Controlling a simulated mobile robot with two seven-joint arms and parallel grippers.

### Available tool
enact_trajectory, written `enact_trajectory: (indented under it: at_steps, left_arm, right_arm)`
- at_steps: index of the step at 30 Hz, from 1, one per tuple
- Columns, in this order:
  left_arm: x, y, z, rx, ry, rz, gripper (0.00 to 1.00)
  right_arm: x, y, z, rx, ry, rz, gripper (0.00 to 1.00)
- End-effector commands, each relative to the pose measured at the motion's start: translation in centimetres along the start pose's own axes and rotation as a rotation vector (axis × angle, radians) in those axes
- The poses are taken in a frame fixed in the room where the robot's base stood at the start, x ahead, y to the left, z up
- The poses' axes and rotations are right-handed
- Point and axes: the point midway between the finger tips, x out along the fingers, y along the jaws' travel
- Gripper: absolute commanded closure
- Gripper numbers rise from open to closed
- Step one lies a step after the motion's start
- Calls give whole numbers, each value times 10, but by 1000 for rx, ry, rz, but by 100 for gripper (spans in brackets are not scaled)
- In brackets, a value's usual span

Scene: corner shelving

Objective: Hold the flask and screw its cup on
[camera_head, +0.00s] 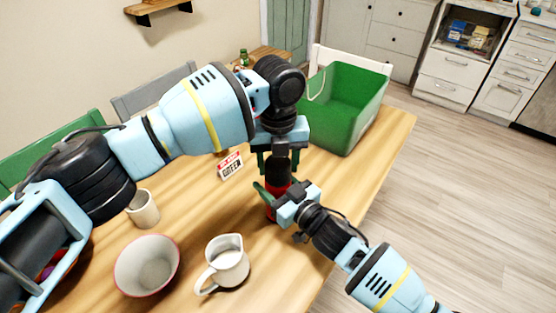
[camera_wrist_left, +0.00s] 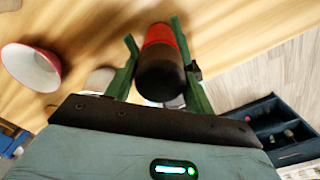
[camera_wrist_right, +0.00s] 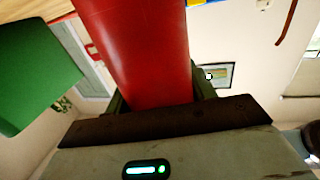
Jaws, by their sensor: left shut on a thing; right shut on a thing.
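The red flask (camera_head: 271,211) stands upright on the wooden table, and its red body fills the middle of the right wrist view (camera_wrist_right: 140,50). The black cup (camera_head: 278,173) is on top of the flask, in line with it; how far it is screwed on cannot be told. My left gripper (camera_head: 277,161) comes from above and is shut on the cup, which also shows between its fingers in the left wrist view (camera_wrist_left: 162,80). My right gripper (camera_head: 270,197) is shut around the flask's body from the front right. The seam between cup and flask is partly hidden.
A white jug (camera_head: 228,262), a bowl with a pinkish rim (camera_head: 147,266) and a beige cup (camera_head: 143,209) stand left of the flask. A small sign (camera_head: 230,166) stands behind it. A green crate (camera_head: 345,107) occupies the table's far end. The table's right edge is close.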

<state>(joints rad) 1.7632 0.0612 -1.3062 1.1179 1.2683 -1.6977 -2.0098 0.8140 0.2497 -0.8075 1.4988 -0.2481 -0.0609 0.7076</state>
Motion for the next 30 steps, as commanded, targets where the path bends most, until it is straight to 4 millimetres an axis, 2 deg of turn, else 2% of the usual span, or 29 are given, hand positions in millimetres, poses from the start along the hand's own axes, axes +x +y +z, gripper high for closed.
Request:
enact_trajectory:
  at_steps: [16,21,30]
  left_arm:
    - [0,0,0,743,0,0,69]
    - [0,0,0,839,-1,0,69]
    - [0,0,0,846,-1,0,69]
  right_arm:
    - [0,0,1,0,-1,0,100]
    - [0,0,1,0,-2,0,100]
    - [0,0,1,0,-2,1,100]
